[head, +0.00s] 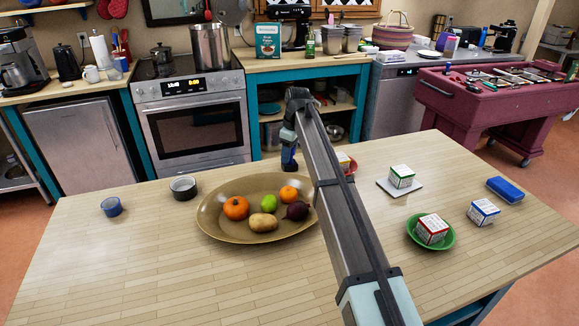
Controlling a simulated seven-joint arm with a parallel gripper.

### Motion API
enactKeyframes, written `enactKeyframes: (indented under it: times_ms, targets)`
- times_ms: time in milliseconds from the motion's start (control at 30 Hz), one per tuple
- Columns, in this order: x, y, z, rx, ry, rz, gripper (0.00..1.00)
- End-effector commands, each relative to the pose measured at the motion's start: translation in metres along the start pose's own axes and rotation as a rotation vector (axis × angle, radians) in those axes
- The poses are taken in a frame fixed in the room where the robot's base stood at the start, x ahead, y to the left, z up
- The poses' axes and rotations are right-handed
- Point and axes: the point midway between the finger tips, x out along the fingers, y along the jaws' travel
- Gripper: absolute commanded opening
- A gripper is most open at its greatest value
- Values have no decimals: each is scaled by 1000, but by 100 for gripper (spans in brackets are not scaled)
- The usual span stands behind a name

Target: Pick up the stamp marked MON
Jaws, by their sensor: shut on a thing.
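Several small white cubes with coloured edges and print could be the stamps, but no MON mark is readable. One with green (401,176) sits on a white tile (385,188). One with red (432,229) sits in a green bowl (413,237). A blue-edged one (483,212) stands on the table. A fourth (344,158), partly hidden by my arm, is at a red bowl (353,167). My gripper (289,165) hangs near the table's far edge, behind the platter. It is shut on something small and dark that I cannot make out.
A brown oval platter (222,229) holds a pumpkin, a potato and other produce. A dark round container (183,188) and a blue cup (111,207) stand left of it. A blue block (505,189) lies at the right. The table's left front (130,275) is clear.

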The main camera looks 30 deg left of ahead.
Motion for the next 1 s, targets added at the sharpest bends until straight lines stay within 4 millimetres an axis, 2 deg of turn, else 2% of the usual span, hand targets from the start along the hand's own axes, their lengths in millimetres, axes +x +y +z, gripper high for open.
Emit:
enactKeyframes:
  times_ms: [33, 333, 767, 867, 1000]
  targets:
    - [0, 0, 0, 0, 0, 0, 29]
    - [0, 0, 0, 0, 0, 0, 0]
    - [-3, 0, -1, 0, 0, 0, 0]
    - [-12, 1, -2, 0, 1, 1, 0]
    - [-35, 1, -6, -1, 1, 1, 0]
